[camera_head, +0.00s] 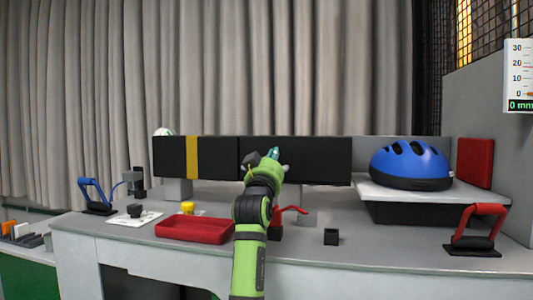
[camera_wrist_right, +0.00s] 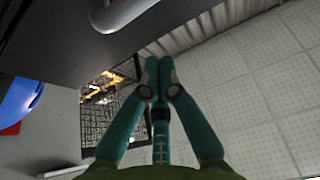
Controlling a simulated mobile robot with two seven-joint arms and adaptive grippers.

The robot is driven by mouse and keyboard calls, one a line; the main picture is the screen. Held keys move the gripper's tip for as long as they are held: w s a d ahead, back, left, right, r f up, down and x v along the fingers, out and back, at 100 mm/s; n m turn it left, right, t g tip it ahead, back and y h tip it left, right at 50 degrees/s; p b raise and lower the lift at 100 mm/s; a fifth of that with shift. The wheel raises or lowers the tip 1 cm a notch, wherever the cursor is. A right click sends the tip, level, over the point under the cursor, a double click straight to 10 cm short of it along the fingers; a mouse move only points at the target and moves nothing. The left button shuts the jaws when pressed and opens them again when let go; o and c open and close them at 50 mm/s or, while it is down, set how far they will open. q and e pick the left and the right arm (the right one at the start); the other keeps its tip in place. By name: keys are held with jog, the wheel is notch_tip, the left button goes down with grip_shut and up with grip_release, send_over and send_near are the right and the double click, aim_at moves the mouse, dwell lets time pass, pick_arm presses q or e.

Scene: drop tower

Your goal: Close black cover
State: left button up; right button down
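A long black cover (camera_head: 320,162) stands upright behind the worktop, to the right of a black panel with a yellow stripe (camera_head: 192,157). My right gripper (camera_head: 273,154) is in front of the cover, near its left part; I cannot tell whether it touches. In the right wrist view the teal fingers (camera_wrist_right: 157,62) come together at the tips with nothing seen between them. A dark surface with a rounded grey part (camera_wrist_right: 120,12) fills the upper left there, probably the cover. My left gripper is not in view.
A blue helmet (camera_head: 410,163) rests on a white plate at right. A red-handled clamp (camera_head: 478,228) stands at front right, a blue-handled one (camera_head: 95,195) at left.

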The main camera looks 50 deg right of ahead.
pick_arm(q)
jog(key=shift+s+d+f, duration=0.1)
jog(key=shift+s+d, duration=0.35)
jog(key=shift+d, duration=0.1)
pick_arm(e)
jog(key=v, duration=0.7)
jog(key=shift+s+f, duration=0.15)
jog(key=shift+f, duration=0.1)
